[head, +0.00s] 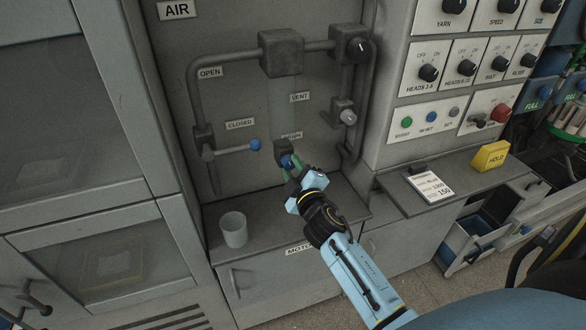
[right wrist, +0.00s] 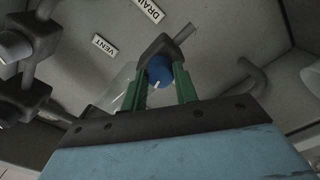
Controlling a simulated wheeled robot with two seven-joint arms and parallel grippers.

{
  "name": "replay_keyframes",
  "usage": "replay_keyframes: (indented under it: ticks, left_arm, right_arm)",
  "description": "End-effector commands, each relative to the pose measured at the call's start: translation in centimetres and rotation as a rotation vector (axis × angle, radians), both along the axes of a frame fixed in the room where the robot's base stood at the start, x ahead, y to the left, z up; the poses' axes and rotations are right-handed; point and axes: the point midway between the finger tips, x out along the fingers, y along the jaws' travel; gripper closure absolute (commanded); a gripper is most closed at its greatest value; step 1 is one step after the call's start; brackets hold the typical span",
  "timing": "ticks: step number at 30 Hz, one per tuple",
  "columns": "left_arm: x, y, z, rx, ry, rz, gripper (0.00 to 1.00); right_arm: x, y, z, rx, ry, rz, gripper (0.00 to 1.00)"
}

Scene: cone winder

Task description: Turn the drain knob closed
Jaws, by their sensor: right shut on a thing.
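The drain knob (right wrist: 159,72) is a small blue knob with a white pointer mark, on a dark fitting below the DRAIN label (right wrist: 149,9). In the head view the blue knob (head: 287,161) is partly hidden by my right gripper (head: 291,168). The green fingers of my right gripper (right wrist: 160,88) stand on both sides of the knob and are shut on it. In the right wrist view the white mark points down toward the gripper's palm. My left gripper is not in view.
A blue-tipped lever (head: 254,145) sits left of the knob by the CLOSED label (head: 240,124). The grey vent knob (head: 348,117) is at the upper right. Pipes run around the panel.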

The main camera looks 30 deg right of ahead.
Motion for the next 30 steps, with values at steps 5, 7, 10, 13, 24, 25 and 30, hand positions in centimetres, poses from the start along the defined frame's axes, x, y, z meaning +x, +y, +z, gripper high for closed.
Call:
replay_keyframes:
  ticks: [5,7,10,13,24,25,30]
  left_arm:
    - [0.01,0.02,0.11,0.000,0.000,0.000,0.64]
    - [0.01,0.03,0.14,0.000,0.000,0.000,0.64]
    - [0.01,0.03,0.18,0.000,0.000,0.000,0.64]
    - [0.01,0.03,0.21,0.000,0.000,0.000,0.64]
    - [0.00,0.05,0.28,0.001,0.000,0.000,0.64]
    - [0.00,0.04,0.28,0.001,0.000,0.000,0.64]
    - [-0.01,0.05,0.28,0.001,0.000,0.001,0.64]
  right_arm:
    - [-0.01,-0.02,0.00,-0.158,0.039,0.000,0.94]
    - [-0.01,-0.02,0.01,-0.217,0.053,0.001,0.94]
    - [-0.01,-0.01,0.03,-0.289,0.070,0.001,0.94]
    - [-0.01,-0.01,0.04,-0.353,0.085,0.001,0.94]
    - [-0.02,-0.03,0.04,-0.484,0.117,0.000,0.94]
    - [-0.02,-0.02,0.04,-0.488,0.118,0.000,0.94]
    - [-0.03,-0.03,0.04,-0.501,0.121,0.000,0.94]
